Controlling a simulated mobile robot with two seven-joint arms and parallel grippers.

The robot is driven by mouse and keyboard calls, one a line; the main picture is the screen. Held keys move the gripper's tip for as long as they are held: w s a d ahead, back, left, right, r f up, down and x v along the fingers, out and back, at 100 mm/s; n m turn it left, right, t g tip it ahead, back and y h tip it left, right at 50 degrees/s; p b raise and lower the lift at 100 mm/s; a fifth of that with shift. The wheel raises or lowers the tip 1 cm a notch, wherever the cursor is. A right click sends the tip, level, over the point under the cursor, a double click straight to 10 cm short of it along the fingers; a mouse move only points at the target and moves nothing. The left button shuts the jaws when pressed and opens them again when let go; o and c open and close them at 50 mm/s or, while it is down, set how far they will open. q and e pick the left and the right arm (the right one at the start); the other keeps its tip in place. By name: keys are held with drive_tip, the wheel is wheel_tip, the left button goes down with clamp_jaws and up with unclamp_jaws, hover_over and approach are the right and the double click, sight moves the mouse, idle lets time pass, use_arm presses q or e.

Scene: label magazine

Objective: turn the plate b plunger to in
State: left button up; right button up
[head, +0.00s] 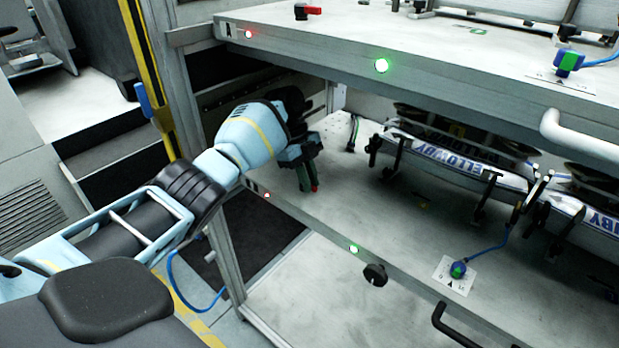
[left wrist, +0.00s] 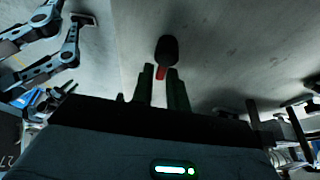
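A black plunger knob with a red tab (left wrist: 167,50) stands on the pale plate in the left wrist view. In the head view, a bit of red (head: 314,188) shows at my fingertips above the lower plate (head: 370,205); my gripper hides most of what is there. My left gripper (head: 308,178) points down at the left end of this plate. Its two dark fingers (left wrist: 160,75) are apart, with the red tab in line with the gap between them. I cannot tell whether they touch it. My right gripper is out of view.
The upper plate (head: 350,45) overhangs the lower one and carries a similar red-handled plunger (head: 307,10). Clamps and a printed label strip (head: 450,155) lie to the right. A black knob (head: 375,274) and a blue-cabled connector (head: 458,269) sit near the lower front edge.

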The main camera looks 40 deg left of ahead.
sight(316, 188)
use_arm(q)
drive_tip(key=o, duration=0.3)
drive_tip(key=shift+r, duration=0.1)
wheel_tip(316, 188, up, 3)
drive_tip(key=shift+f, duration=0.1)
drive_tip(key=shift+s+d+r, duration=0.1)
drive_tip(key=shift+s+r, duration=0.1)
drive_tip(key=shift+r, duration=0.1)
drive_tip(key=shift+s+d+r+p, duration=0.1)
drive_tip(key=shift+s+d+p, duration=0.25)
drive_tip(key=shift+s+p, duration=0.2)
drive_tip(key=s+d+p, duration=0.1)
drive_tip(key=s+d, duration=0.2)
drive_tip(key=s, duration=0.3)
drive_tip(key=s+d+r, duration=0.1)
drive_tip(key=s+d, duration=0.3)
drive_tip(key=s, duration=0.2)
drive_tip(key=shift+s+p, duration=0.2)
drive_tip(key=shift+p, duration=0.2)
